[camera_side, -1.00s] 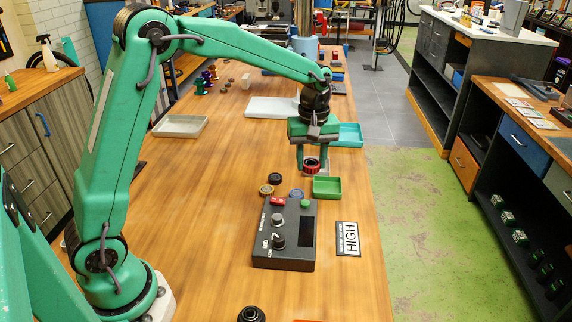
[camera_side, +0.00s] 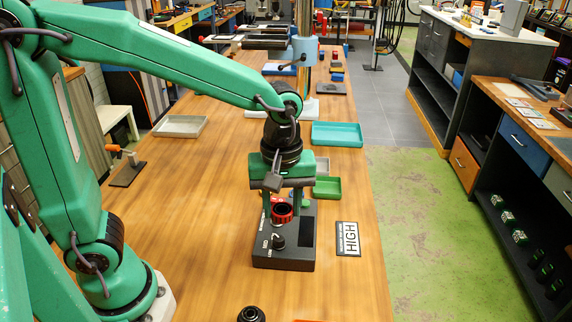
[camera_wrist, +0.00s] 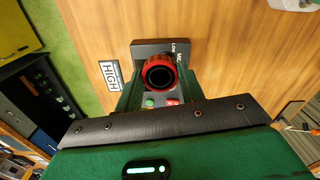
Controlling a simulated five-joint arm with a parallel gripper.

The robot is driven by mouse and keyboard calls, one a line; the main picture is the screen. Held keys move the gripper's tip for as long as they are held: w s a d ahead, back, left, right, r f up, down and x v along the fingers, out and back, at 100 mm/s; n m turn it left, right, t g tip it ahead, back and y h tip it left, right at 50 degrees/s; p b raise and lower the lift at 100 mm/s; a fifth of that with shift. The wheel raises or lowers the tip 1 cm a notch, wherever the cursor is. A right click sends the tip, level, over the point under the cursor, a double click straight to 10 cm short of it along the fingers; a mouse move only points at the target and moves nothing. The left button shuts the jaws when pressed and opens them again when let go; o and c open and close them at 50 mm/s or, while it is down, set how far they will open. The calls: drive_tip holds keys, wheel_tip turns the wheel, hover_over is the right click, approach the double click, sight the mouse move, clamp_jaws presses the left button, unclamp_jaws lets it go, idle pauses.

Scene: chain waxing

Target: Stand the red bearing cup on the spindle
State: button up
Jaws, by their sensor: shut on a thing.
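The red bearing cup (camera_side: 282,212) is a red ring with a dark inside. It is held between the fingers of my gripper (camera_side: 283,204), which points down and is shut on it. In the side view the cup appears over the dark control box (camera_side: 284,264). In the wrist view the cup (camera_wrist: 159,73) sits between the two green fingers, with the box behind it. A black round part (camera_side: 251,314) stands at the near edge of the bench, partly cut off. I cannot tell whether it is the spindle.
A HIGH card (camera_side: 348,239) lies right of the box. A green tray (camera_side: 327,188) and a teal tray (camera_side: 336,134) lie beyond my gripper. A grey tray (camera_side: 180,126) and an orange-handled device (camera_side: 127,168) are at left. The bench left of the box is clear.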

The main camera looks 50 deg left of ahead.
drive_tip(key=w+a+f, duration=0.2)
drive_tip(key=a, duration=0.1)
drive_tip(key=w+a+f, duration=0.2)
drive_tip(key=a, duration=0.1)
drive_tip(key=w+a+f, duration=0.2)
drive_tip(key=a+f, duration=0.1)
drive_tip(key=a, duration=0.1)
drive_tip(key=shift+w, duration=0.15)
drive_tip(key=shift+d+f, duration=0.1)
drive_tip(key=shift+f, duration=1.9)
drive_tip(key=shift+f, duration=0.15)
drive_tip(key=o, duration=1)
drive_tip(key=shift+c, duration=0.2)
wheel_tip(320, 180, up, 12)
drive_tip(key=shift+r, duration=0.2)
